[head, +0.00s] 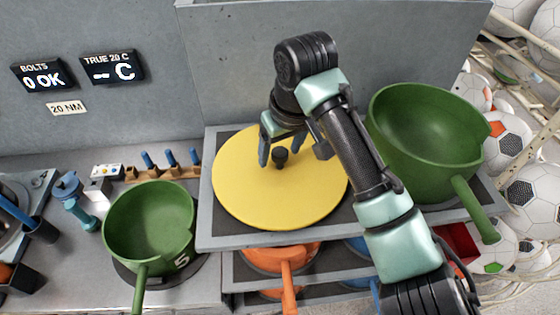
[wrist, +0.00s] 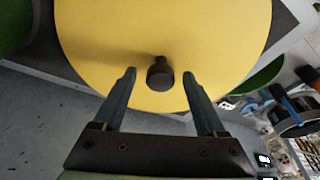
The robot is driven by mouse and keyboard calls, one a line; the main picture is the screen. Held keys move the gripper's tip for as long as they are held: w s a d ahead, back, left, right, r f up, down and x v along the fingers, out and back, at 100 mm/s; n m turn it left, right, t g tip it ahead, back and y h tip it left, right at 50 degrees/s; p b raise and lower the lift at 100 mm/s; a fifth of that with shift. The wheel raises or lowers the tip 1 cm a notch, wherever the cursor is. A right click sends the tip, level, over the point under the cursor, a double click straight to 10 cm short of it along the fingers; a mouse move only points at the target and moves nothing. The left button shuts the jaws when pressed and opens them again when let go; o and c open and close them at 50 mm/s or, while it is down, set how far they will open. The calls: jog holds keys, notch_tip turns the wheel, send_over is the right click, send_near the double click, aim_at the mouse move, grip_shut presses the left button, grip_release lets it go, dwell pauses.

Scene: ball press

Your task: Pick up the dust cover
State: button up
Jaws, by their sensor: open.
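The dust cover (head: 290,205) is a round yellow disc with a dark knob (head: 280,156) on top. It lies flat on the grey top shelf, and its far edge is partly hidden by my arm. My gripper (head: 282,162) is over the disc near the knob. In the wrist view the cover (wrist: 215,35) fills the upper part, and its knob (wrist: 160,74) is between my two spread fingers (wrist: 160,76). The fingers are open, with a gap to the knob on both sides.
A large green pan (head: 425,130) stands right of the cover. Another green pan (head: 150,225) is at the left on the counter. Orange pans (head: 275,257) sit on shelves below. A rack of blue-handled tools (head: 170,160) and a grey wall (head: 330,50) are behind.

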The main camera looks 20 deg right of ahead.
jog(key=shift+w+f, duration=0.1)
jog(key=shift+f, duration=0.2)
grip_shut()
jog(key=shift+r, duration=0.1)
jog(key=shift+r, duration=0.1)
